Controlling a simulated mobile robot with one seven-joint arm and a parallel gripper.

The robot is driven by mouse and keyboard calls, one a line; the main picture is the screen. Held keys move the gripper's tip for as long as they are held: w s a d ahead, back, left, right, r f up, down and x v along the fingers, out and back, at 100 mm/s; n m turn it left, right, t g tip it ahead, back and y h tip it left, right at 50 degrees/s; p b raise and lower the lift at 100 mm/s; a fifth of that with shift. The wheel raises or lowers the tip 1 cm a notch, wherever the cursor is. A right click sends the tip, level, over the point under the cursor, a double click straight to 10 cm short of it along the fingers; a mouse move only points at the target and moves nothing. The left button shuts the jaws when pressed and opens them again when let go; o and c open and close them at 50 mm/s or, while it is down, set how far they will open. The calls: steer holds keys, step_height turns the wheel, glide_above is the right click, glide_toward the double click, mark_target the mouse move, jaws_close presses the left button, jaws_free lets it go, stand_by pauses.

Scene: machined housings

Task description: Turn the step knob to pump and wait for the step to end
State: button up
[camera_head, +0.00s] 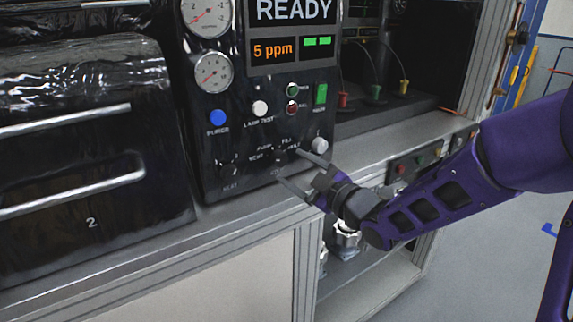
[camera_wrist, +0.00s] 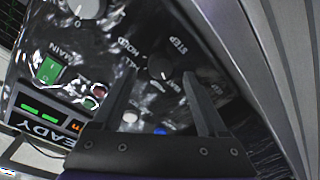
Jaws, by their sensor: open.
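The step knob (camera_head: 279,160) is a small dark knob low on the black control panel (camera_head: 240,130), with small labels around it. In the wrist view the step knob (camera_wrist: 160,68) sits between the two fingertips, next to the lettering STEP and HOLD. My gripper (camera_head: 290,167) is open in front of the panel, its fingers on either side of the knob. In the wrist view my gripper (camera_wrist: 160,76) shows a gap between each finger and the knob. Which label the knob points to cannot be told. The display (camera_head: 292,12) reads READY, and a smaller one (camera_head: 272,50) reads 5 ppm.
A dark knob (camera_head: 229,170) is at the left of the panel and a pale knob (camera_head: 319,145) at the right. Above are blue (camera_head: 218,116) and white (camera_head: 260,108) buttons, two gauges and a green switch (camera_head: 320,94). A grey ledge (camera_head: 235,212) runs below.

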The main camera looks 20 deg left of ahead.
mark_target(283, 161)
steer(key=shift+x, duration=1.7)
jaws_close()
